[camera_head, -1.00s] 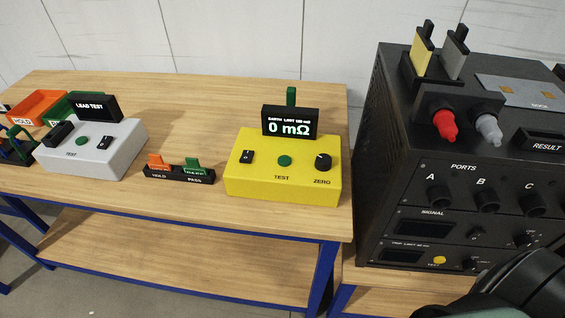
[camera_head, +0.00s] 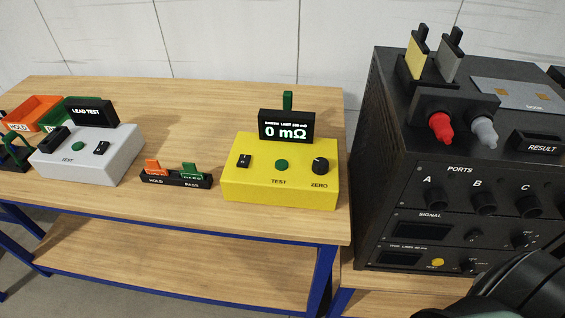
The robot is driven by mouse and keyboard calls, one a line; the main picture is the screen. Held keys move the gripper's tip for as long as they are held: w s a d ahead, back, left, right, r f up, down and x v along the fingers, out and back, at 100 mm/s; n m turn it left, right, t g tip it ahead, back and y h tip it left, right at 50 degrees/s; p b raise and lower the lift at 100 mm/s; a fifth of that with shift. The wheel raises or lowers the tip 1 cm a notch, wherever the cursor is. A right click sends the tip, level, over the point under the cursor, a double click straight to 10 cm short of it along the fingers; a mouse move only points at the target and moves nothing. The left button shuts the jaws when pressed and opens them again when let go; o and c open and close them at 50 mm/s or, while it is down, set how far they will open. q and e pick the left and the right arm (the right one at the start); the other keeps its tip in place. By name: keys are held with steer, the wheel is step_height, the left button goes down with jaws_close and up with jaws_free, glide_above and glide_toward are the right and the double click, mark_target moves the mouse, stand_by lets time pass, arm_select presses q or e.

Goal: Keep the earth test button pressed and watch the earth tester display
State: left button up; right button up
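The yellow earth tester (camera_head: 250,185) stands on the wooden bench near its right end. Its display (camera_head: 287,127) is lit and reads 0 mΩ, with a small limit line above. The green test button (camera_head: 281,165) is on its top face, with nothing touching it. A black switch (camera_head: 244,161) is to its left and the black zero knob (camera_head: 320,166) to its right. A green piece stands up behind the display. A dark part of my arm shows at the bottom right corner. Neither gripper's fingers are in view.
The black rack (camera_head: 400,160) with ports stands right of the bench, with red and grey plugs on it. A hold/pass tag holder (camera_head: 176,181) and a grey lead tester (camera_head: 90,155) stand left of the earth tester. Orange and green bins are at far left.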

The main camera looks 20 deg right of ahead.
jaws_close()
stand_by(1.5)
